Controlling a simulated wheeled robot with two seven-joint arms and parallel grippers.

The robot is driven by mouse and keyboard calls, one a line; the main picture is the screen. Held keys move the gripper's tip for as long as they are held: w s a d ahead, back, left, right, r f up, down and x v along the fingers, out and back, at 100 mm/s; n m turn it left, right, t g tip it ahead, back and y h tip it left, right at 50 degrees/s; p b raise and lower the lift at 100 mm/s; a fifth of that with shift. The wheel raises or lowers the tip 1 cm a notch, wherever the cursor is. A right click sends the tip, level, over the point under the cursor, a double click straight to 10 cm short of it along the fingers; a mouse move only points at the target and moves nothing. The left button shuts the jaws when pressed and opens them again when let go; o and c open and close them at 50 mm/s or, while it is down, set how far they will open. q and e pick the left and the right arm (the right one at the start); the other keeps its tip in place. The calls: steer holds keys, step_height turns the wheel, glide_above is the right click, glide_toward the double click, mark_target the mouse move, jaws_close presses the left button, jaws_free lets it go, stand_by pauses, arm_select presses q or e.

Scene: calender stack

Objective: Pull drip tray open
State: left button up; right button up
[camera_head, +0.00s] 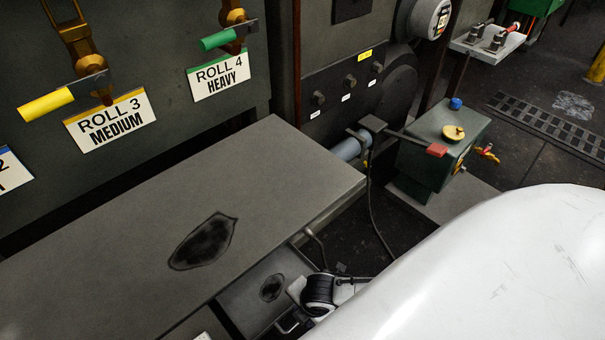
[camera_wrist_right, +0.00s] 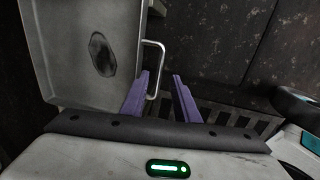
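The drip tray is a shallow grey tray with a dark oval stain, low beneath the large grey shelf in the head view (camera_head: 240,303). It fills the upper left of the right wrist view (camera_wrist_right: 115,22). A pale looped handle (camera_wrist_right: 161,68) stands out from its right edge. My right gripper (camera_wrist_right: 161,75) is open, with two purple fingers pointing at the handle. The handle's bar appears between the fingertips, nearer the left finger; contact is not clear. In the head view my white arm hides the right fingers. My left gripper is not in view.
The grey shelf (camera_head: 110,265) with a dark stain overhangs the tray. A green box (camera_head: 432,150) with a yellow knob stands at the right, with a dark cable hanging beside it. Roll levers and signs line the back panel. A slotted floor grate (camera_wrist_right: 218,112) lies beyond the fingers.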

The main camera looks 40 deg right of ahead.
steer(key=shift+w+f+b, duration=0.2)
steer(key=shift+f+b, duration=0.2)
steer(key=shift+f, duration=0.55)
steer(key=shift+w+f+b, duration=0.2)
steer(key=shift+f+b, duration=0.15)
steer(key=shift+f, duration=0.55)
jaws_close()
